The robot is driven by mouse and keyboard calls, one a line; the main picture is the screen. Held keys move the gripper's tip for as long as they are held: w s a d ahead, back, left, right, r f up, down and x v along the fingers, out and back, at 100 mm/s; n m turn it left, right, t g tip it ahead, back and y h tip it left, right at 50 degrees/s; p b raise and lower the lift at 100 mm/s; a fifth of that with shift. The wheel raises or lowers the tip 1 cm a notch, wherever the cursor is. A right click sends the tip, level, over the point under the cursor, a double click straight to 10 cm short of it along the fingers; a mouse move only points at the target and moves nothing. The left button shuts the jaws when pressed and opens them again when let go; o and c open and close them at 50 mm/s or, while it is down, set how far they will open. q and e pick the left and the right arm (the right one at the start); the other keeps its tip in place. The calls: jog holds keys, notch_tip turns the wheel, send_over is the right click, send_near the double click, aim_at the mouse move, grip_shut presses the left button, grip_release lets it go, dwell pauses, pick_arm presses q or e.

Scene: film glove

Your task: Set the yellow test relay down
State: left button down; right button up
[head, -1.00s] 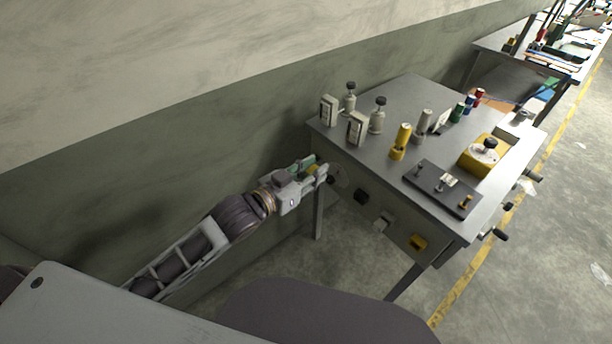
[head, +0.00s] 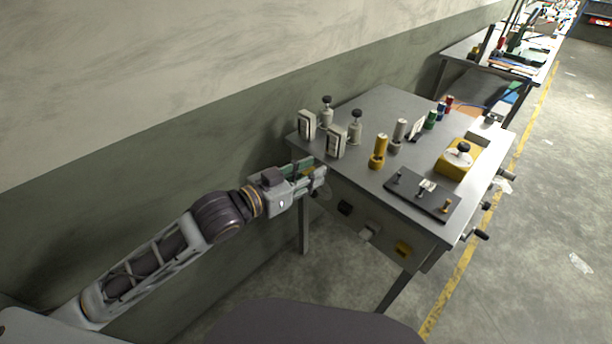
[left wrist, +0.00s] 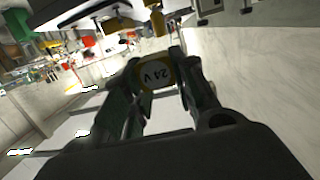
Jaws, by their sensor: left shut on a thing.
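My left gripper (head: 318,178) is shut on the yellow test relay, at the left front corner of the grey metal bench (head: 385,105). In the left wrist view, the relay (left wrist: 155,75) sits between the two fingers (left wrist: 158,82) with a round pale face marked "24 V", upside down in the picture. In the head view the fingers hide most of the relay. I cannot tell its exact height against the bench top. My right gripper is in neither view.
Two pale boxes (head: 307,125) and two pale knobbed cylinders stand near the bench's left corner. A yellow cylinder (head: 379,152), dark pegged plate (head: 415,197) and yellow block (head: 458,160) stand farther right. Knobs and handles project from the bench sides. Bare top lies toward the back.

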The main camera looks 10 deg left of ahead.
pick_arm(q)
jog(key=shift+r, duration=0.15)
dwell(0.5)
jog(key=shift+w+r, duration=0.15)
jog(key=shift+r, duration=0.25)
jog(key=w+a+n+t+y, duration=0.3)
jog(key=w+a+n+y, duration=0.25)
jog(key=w+a, duration=0.5)
jog(key=s+a+f+n+y, duration=0.1)
jog(key=s+a+f+y, duration=0.1)
jog(key=f, duration=0.6)
jog(key=s+a+f+n+y, duration=0.1)
jog(key=s+a+f+y, duration=0.1)
jog(key=f, duration=0.6)
jog(key=shift+s+a+f+t+y, duration=0.2)
jog(key=shift+s+f+t+y, duration=0.25)
jog(key=shift+s, duration=0.1)
jog(key=shift+n, duration=0.25)
